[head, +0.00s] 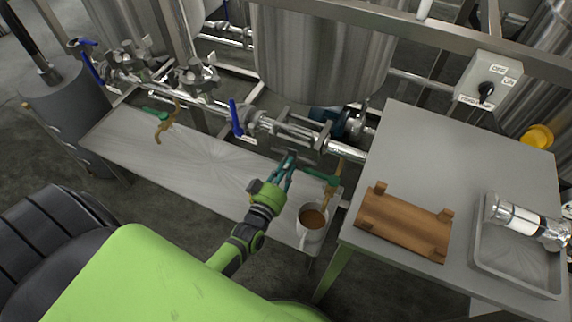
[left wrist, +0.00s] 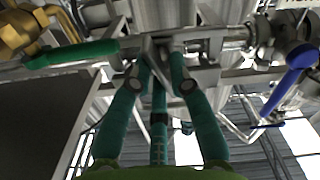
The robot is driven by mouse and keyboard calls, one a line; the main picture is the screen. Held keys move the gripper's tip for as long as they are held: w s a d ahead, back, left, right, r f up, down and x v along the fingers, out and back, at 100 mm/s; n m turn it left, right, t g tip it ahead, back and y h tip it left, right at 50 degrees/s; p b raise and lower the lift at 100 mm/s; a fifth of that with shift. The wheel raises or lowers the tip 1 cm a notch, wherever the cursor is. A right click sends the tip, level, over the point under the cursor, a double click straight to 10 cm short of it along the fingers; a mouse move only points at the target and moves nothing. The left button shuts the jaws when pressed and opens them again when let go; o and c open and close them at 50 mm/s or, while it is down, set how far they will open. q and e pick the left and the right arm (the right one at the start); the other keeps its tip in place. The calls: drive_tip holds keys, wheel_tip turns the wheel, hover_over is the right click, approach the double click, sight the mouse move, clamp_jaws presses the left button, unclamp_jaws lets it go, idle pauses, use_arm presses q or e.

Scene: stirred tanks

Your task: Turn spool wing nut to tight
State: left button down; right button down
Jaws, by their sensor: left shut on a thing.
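My left gripper (head: 289,158) reaches under the steel pipe run (head: 300,130), its teal fingers close together at a bracket below the pipe. In the left wrist view, its fingertips (left wrist: 162,52) are shut on a small grey metal part, which I take to be the spool wing nut (left wrist: 157,52). Most of the nut is hidden between the fingers, so its angle cannot be told. My right gripper is not in view.
A green-handled brass valve (head: 325,178) is close right of the gripper; a blue-handled valve (head: 236,118) is left. A mug (head: 312,218) of brown liquid stands near my forearm. A wooden stand (head: 405,225) and a grey tray (head: 513,268) holding a glass-and-metal fitting (head: 522,220) occupy the right table.

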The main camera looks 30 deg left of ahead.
use_arm(q)
drive_tip(key=m, duration=0.3)
drive_tip(key=shift+s+a+f+p, duration=0.1)
drive_tip(key=shift+a+f+p, duration=0.1)
drive_tip(key=shift+p, duration=0.2)
drive_tip(key=shift+m, duration=0.5)
drive_tip(key=c, duration=1.2)
unclamp_jaws()
drive_tip(key=shift+r, duration=0.1)
drive_tip(key=s, duration=1.2)
drive_tip(key=shift+d, duration=0.35)
